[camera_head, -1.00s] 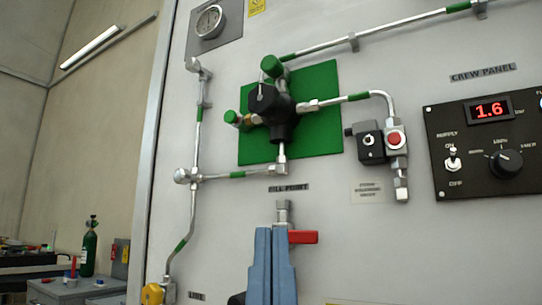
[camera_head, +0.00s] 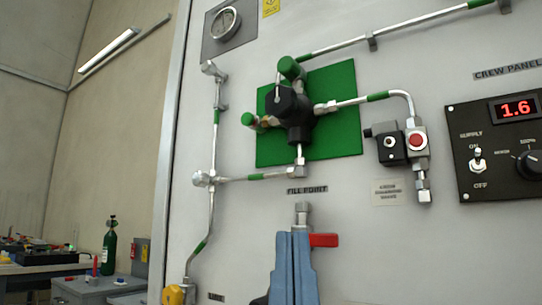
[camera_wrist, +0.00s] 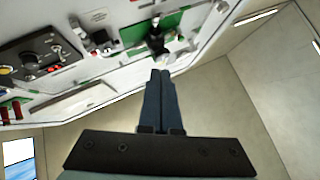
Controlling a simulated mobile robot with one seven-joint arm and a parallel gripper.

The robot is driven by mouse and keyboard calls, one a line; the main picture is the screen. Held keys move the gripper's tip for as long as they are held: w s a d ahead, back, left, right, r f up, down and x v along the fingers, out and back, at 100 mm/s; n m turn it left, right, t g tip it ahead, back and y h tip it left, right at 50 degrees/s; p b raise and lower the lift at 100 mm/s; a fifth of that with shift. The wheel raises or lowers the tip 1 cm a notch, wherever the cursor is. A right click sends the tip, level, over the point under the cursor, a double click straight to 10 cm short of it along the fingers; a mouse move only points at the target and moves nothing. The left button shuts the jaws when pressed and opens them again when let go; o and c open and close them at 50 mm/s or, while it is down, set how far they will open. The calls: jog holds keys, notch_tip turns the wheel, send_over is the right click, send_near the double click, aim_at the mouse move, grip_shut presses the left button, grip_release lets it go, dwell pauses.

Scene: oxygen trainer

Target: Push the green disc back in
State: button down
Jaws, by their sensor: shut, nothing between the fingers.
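A black valve (camera_head: 289,106) is mounted on a green square plate (camera_head: 337,110) on the panel. A round green end (camera_head: 248,119) sticks out at the valve's left. Another green cylindrical end (camera_head: 290,67) sticks out at its top. I cannot tell for sure which of these is the green disc. My gripper (camera_head: 294,236) is shut and empty, with its blue-grey fingers pointing up, below the valve in the picture and apart from it. In the wrist view my gripper (camera_wrist: 160,72) points towards the panel, and the valve (camera_wrist: 157,42) shows just beyond the fingertips.
Metal pipes with green bands surround the valve. A red lever (camera_head: 324,240) is close beside my fingertips. A solenoid block with a red button (camera_head: 416,141) and the crew panel (camera_head: 500,150) are to the right. A green bottle (camera_head: 109,247) stands at far left.

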jog(key=a+r+n+g+y+p, duration=0.1)
jog(key=r+n+p, duration=0.5)
jog(key=p, duration=1.1)
jog(key=w+a+r+n+g+y+p, duration=0.1)
jog(key=r+n+g+p, duration=0.4)
jog(key=p, duration=1.2)
jog(key=a+r+n+g+y+p, duration=0.2)
jog(key=r+n+p, duration=0.5)
jog(key=p, duration=1.1)
jog(key=a+n+g, duration=0.1)
jog(key=n, duration=0.1)
jog(key=shift+w+a+r+n+g+y, duration=0.25)
jog(key=shift+w+a+n+g+y, duration=0.05)
jog(key=shift+w+a+g, duration=0.1)
jog(key=shift+w, duration=0.1)
